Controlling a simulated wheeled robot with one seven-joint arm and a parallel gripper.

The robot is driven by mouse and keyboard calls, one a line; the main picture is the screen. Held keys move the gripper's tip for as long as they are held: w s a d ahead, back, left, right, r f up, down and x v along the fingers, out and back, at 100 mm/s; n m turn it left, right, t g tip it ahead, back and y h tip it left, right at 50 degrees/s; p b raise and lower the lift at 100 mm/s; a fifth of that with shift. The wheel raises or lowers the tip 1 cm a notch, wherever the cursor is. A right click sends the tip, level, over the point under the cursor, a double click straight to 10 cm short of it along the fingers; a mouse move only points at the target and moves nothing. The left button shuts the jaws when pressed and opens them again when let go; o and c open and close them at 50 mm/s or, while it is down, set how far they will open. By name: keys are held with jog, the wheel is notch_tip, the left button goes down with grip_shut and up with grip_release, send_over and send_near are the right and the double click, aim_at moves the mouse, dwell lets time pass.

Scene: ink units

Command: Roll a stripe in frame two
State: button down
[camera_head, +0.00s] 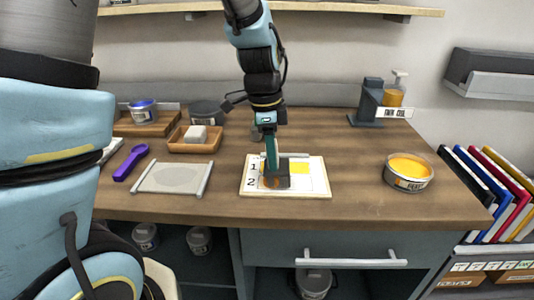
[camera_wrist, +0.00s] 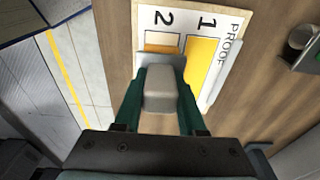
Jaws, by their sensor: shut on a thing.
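My gripper (camera_head: 271,152) points down over the white proof sheet (camera_head: 318,186) on the counter. Its teal fingers are shut on the pale grey handle of the roller (camera_wrist: 160,88); the gripper also shows in the wrist view (camera_wrist: 160,112). The roller's dark head (camera_head: 277,180) is at the sheet's left part, by the number 2. I cannot tell whether it touches the paper. In the wrist view, frame one (camera_wrist: 201,58) holds a long yellow stripe.
A pale slab with grey side bars (camera_head: 172,178), a purple-handled tool (camera_head: 131,163) and a wooden tray with a white block (camera_head: 195,138) lie at left. A dispenser (camera_head: 371,102) stands at the back.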

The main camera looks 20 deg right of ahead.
jog(key=shift+s+d+f+p, duration=0.1)
jog(key=shift+s+d+p, duration=0.2)
jog(key=shift+s+d, duration=0.9)
jog(key=shift+s+d+r+p, duration=0.1)
jog(key=shift+s+d+p, duration=0.25)
jog(key=shift+d, duration=1.6)
jog(key=shift+s+d+f+p, duration=0.1)
jog(key=shift+s+d+p, duration=0.2)
jog(key=shift+s+d, duration=0.85)
jog(key=shift+w+a, duration=0.85)
jog(key=shift+w, duration=0.25)
jog(key=shift+w+a+b, duration=0.2)
jog(key=shift+w+a, duration=0.2)
jog(key=shift+a, duration=0.5)
jog(key=shift+w+a+b, duration=0.15)
jog(key=shift+w+a, duration=0.3)
jog(key=shift+a, duration=0.45)
jog(key=shift+w+a+b, duration=0.2)
jog(key=shift+w+a, duration=0.2)
jog(key=shift+a, duration=0.5)
jog(key=shift+w+a, duration=0.4)
jog(key=shift+a, duration=0.45)
jog(key=shift+w+a, duration=0.4)
jog(key=shift+a, duration=0.45)
jog(key=shift+w+a, duration=0.4)
jog(key=shift+a, duration=0.45)
notch_tip(320, 180, up, 6)
jog(key=p, duration=0.4)
jog(key=shift+p, duration=0.35)
jog(key=shift+s, duration=0.1)
